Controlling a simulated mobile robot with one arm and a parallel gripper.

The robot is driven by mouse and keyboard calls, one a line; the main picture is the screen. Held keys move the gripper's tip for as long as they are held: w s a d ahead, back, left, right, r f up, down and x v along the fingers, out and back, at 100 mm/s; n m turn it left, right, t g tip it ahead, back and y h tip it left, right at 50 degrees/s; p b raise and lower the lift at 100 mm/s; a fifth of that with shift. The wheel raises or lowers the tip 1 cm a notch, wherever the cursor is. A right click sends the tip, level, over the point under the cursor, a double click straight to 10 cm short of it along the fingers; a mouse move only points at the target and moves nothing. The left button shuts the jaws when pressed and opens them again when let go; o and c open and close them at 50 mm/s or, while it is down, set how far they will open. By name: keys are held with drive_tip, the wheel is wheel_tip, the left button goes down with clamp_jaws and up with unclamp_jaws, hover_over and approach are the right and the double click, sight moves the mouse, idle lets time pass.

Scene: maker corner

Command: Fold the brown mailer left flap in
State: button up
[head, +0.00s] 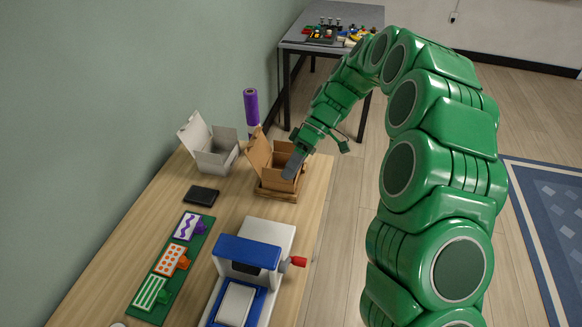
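The brown mailer (261,160) stands on the wooden table near its right edge, with a tall panel raised at its left and back. Its front and a brown piece under it show at the table edge. My gripper (291,170) reaches in from the upper right, and its grey end is over or inside the mailer's opening. It hides part of the interior and the right side. I cannot tell whether it touches a flap, whether it is open or shut, or how the left flap stands.
A white open box (215,155) stands left of the mailer, with a purple roll (251,108) behind. A dark flat pad (201,195), a green strip of patterned cards (150,292) and a blue-white machine (250,255) with a red handle lie nearer. A grey table (345,18) stands behind.

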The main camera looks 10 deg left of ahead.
drive_tip(key=shift+w+f, duration=0.1)
drive_tip(key=n+t, duration=0.2)
drive_tip(key=t, duration=0.5)
approach(278, 171)
drive_tip(key=shift+s+a+f, duration=0.2)
drive_tip(key=shift+s+f, duration=0.1)
drive_tip(key=shift+f, duration=0.15)
drive_tip(key=shift+s+a+f, duration=0.25)
drive_tip(key=shift+s+f, duration=0.1)
drive_tip(key=shift+f, duration=0.1)
drive_tip(key=shift+w+x, duration=0.2)
drive_tip(key=shift+x, duration=1.15)
drive_tip(key=shift+w+x, duration=0.15)
drive_tip(key=shift+x, duration=1.15)
drive_tip(key=shift+w+x, duration=0.2)
drive_tip(key=shift+x, duration=1.15)
clamp_jaws()
